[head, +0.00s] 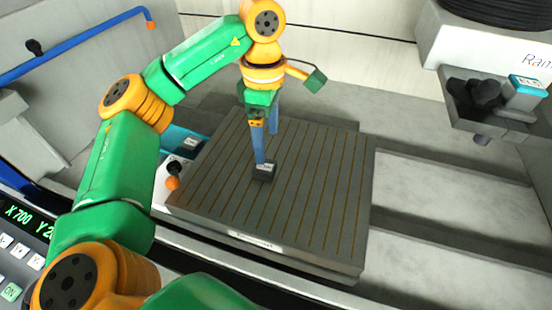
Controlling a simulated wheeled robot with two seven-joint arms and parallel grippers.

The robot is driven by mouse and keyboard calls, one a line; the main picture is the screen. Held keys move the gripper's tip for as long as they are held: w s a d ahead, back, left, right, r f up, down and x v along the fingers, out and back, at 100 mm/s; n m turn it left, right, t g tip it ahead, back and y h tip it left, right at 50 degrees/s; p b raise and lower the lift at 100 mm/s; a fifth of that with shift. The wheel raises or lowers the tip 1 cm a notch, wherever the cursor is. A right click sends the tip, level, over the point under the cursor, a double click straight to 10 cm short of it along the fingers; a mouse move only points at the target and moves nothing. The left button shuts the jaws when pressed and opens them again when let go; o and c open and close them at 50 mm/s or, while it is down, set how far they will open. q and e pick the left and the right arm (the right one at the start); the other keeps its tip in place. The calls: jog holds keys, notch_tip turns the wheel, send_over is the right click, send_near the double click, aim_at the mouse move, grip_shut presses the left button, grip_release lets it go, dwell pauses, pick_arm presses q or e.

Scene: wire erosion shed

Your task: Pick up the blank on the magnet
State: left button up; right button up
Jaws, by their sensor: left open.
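The magnet (325,190) is a wide dark grey plate with thin brownish stripes, in the middle of the head view. The blank (265,175) looks like a small dark grey block with a pale label on top, and sits on the magnet left of its middle. My left gripper (266,150) points down over the blank with its blue fingers apart. The nearer fingertip is at the blank's upper edge; I cannot tell whether it touches. Nothing is visibly held. My right gripper is not in view.
A grey tray (461,111) at the upper right holds dark pieces and a teal-labelled block (525,90). A control panel (18,255) is at the lower left. The magnet's right half is bare.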

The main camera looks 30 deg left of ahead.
aim_at(265, 167)
pick_arm(q)
jog(key=shift+w+a+f, duration=0.1)
jog(key=shift+a+f, duration=0.1)
jog(key=shift+f, duration=0.25)
jog(key=s+f, duration=0.2)
jog(key=f, duration=0.1)
jog(key=shift+d+p, duration=0.2)
jog(key=shift+p, duration=0.2)
notch_tip(265, 167, down, 3)
jog(key=shift+w+r, duration=0.15)
jog(key=shift+r, duration=0.05)
jog(key=shift+w+f, duration=0.1)
grip_shut()
